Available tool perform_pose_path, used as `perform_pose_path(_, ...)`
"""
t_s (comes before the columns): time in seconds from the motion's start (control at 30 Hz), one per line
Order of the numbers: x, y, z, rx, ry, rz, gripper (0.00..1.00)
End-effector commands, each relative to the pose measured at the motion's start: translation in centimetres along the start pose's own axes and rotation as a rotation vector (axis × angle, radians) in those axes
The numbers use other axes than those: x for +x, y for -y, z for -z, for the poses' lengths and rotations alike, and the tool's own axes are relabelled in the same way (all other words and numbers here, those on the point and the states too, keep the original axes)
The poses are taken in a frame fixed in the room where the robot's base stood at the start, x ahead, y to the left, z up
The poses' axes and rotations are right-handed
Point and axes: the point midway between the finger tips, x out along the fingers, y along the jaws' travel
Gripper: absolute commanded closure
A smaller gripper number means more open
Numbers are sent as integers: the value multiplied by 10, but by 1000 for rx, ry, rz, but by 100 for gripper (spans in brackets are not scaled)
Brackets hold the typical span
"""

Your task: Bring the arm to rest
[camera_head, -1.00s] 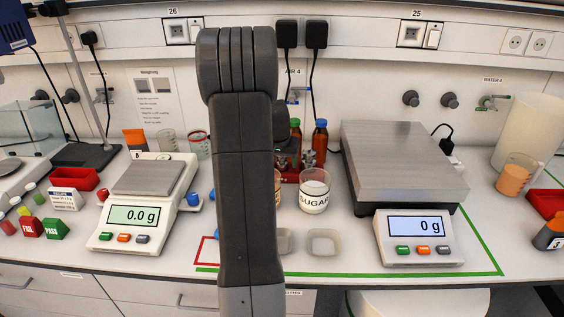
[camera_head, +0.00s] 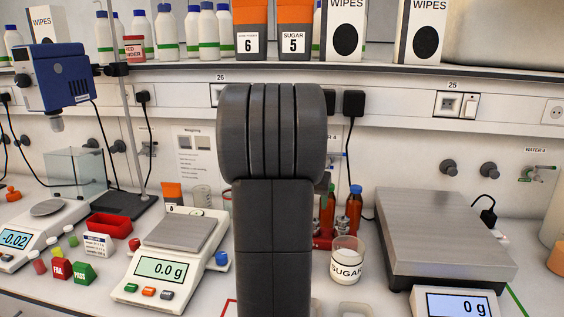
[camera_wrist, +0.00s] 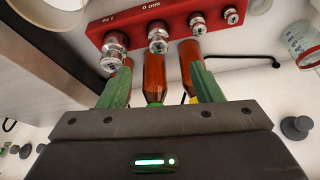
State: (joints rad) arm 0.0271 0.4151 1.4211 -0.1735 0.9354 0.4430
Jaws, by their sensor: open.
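My arm stands upright in the middle of the head view and hides part of the bench behind it. My gripper (camera_wrist: 160,92) shows in the wrist view, with its two green fingers apart and nothing between them that I can see held. Brown bottles (camera_wrist: 154,75) show beyond the fingers, apart from them as far as I can tell. In the head view the gripper itself is hidden behind the arm.
Behind the arm stand brown bottles (camera_head: 353,210) and a sugar beaker (camera_head: 346,258). A small scale (camera_head: 165,268) is to the left and a large scale (camera_head: 440,235) to the right. A red weight block (camera_wrist: 180,25) shows in the wrist view. An upper shelf (camera_head: 400,88) holds bottles and boxes.

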Motion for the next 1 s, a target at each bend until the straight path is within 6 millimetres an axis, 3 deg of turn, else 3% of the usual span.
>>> perform_pose_path(0.27,15,-1,0,0,4,-2,41)
perform_pose_path(0.7,96,-2,-1,1,9,-3,41)
perform_pose_path(1.0,133,-3,0,3,9,-2,41)
